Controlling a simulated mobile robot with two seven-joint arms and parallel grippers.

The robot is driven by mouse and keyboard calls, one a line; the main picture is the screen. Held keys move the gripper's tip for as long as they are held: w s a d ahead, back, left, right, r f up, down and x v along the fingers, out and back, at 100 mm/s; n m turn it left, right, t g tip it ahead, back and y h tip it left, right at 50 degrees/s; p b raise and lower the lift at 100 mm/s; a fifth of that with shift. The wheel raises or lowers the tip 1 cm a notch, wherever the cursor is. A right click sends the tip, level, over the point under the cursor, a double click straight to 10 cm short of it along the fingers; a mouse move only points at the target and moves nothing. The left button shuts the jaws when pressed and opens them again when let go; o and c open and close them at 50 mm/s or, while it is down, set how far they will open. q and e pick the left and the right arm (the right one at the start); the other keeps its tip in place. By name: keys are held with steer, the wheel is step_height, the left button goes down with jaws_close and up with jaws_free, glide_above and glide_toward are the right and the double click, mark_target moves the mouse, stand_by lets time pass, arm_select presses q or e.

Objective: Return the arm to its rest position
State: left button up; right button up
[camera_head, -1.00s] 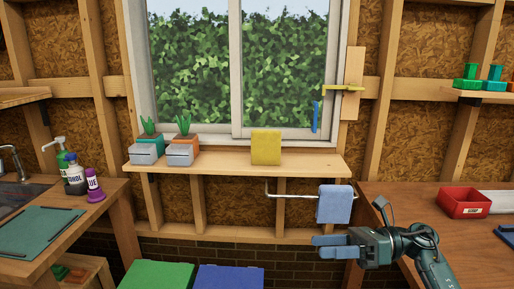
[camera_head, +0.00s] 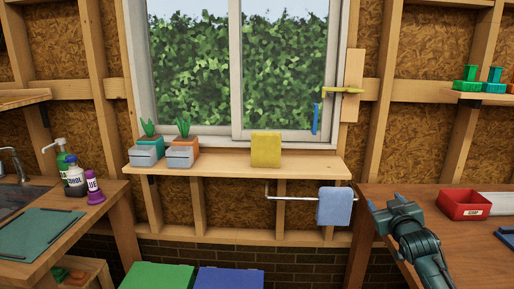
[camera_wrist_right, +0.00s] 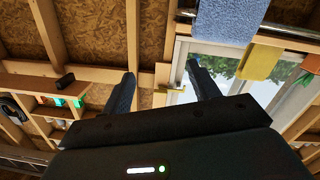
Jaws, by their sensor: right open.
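My right gripper (camera_head: 384,202) is in the head view at the lower right, at the front left edge of the right-hand workbench, with my arm reaching up from the bottom edge. Its fingers are apart, with nothing between them, which the right wrist view (camera_wrist_right: 160,76) shows clearly. In the head view it is just right of the blue towel (camera_head: 335,206), with a small gap between them in the picture. My left gripper is in neither view.
The blue towel hangs on a rail under the window shelf (camera_head: 225,166), which bears a yellow block (camera_head: 266,149) and two potted plants. A red bin (camera_head: 464,204) stands on the right workbench (camera_head: 470,240). Green (camera_head: 158,276) and blue (camera_head: 229,278) boxes are low in front.

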steer(key=s+a+f+n+g+y, duration=0.1)
steer(key=s+a+f+g+y, duration=0.1)
steer(key=s+a+f, duration=0.7)
steer(key=s+a+f+n+g+y, duration=0.15)
steer(key=s+a+f, duration=0.25)
steer(key=s+f, duration=0.75)
steer(key=s+a+f+m+g+y, duration=0.1)
steer(key=s+a, duration=0.3)
steer(key=s, duration=0.5)
steer(key=s+a+f+m+g, duration=0.1)
steer(key=s+a+f, duration=0.3)
steer(key=s, duration=0.5)
steer(key=shift+s+g+y, duration=0.35)
steer(key=shift+g, duration=0.1)
